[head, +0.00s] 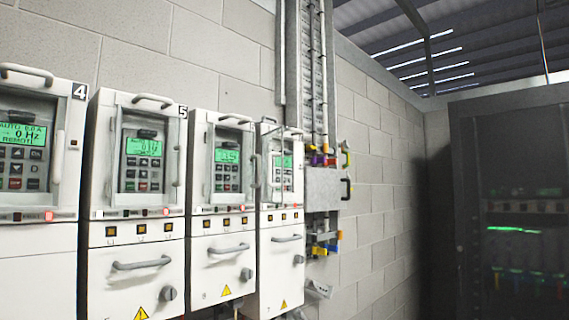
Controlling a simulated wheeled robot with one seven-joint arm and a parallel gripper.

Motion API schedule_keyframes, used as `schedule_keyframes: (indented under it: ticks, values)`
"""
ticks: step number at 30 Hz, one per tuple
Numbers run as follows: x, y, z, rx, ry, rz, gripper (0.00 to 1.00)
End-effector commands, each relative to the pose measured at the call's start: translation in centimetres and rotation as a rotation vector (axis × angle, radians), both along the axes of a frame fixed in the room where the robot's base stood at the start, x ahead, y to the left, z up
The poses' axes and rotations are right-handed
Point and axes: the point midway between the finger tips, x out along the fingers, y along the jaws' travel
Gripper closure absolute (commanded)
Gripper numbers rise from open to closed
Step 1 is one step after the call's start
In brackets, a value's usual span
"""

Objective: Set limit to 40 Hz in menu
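A row of white drive cabinets stands along the block wall at the left. The drive marked 4 (60,240) has a lit green display (24,135) reading AUTO, 0 Hz, REMOTE, with a keypad (22,168) under it. The drive marked 5 (100,240) has a green display (143,147) that also seems to read 0 Hz. Two further drives (205,250) (270,250) stand to the right, with displays too small to read. No menu or limit text is legible. My gripper is not in view.
Grey handles (141,264) stick out from the cabinet fronts, with rotary knobs (168,293) below. A grey box (323,190) with coloured connectors and a cable duct is on the wall. A dark cabinet (505,120) stands at the right.

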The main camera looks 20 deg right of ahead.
Motion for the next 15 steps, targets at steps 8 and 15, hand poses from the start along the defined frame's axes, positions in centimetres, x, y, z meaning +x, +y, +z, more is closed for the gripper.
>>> schedule_keyframes:
  ticks: [8, 15]
  values:
    - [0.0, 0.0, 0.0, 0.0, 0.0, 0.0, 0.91]
    - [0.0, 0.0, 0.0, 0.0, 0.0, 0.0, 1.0]
